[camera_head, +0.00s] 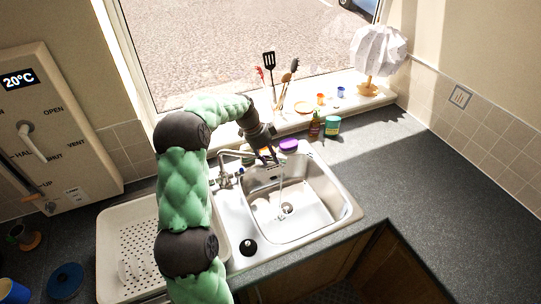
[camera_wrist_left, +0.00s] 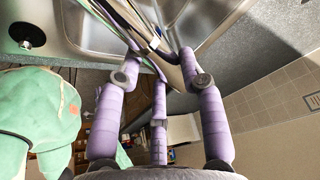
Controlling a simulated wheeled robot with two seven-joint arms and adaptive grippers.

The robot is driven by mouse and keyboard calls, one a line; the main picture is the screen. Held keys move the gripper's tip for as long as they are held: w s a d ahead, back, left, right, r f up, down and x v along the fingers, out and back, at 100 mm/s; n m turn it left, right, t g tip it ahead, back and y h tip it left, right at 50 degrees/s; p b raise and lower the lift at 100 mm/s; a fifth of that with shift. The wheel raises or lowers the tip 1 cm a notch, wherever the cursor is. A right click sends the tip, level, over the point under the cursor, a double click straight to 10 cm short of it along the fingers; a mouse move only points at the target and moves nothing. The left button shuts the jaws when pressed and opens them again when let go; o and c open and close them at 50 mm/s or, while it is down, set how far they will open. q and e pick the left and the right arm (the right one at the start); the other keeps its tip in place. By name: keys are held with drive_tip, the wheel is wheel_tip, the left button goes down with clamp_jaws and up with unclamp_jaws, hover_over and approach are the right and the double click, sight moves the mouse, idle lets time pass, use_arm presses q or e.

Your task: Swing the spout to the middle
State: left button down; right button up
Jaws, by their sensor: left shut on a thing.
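The chrome tap spout (camera_head: 238,153) reaches from the tap's base toward the right over the sink (camera_head: 330,222). A thin stream of water falls from near its tip into the basin, toward the drain. My left gripper (camera_head: 268,157) is at the outer end of the spout, shut on it, and its fingers hide part of it. In the left wrist view my purple fingers (camera_wrist_left: 158,62) close around the shiny metal spout (camera_wrist_left: 154,36). My right gripper is in neither view.
A white draining rack (camera_head: 120,225) stands left of the sink. A purple item (camera_head: 288,144), a bottle (camera_head: 315,124) and a teal jar (camera_head: 332,126) stand behind the sink. The dark worktop (camera_head: 420,190) to the right is clear.

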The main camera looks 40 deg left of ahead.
use_arm(q)
drive_tip(key=shift+s+f, duration=0.1)
drive_tip(key=shift+s, duration=0.05)
drive_tip(key=c, duration=0.7)
unclamp_jaws()
drive_tip(key=shift+c, duration=0.2)
drive_tip(key=v, duration=1.2)
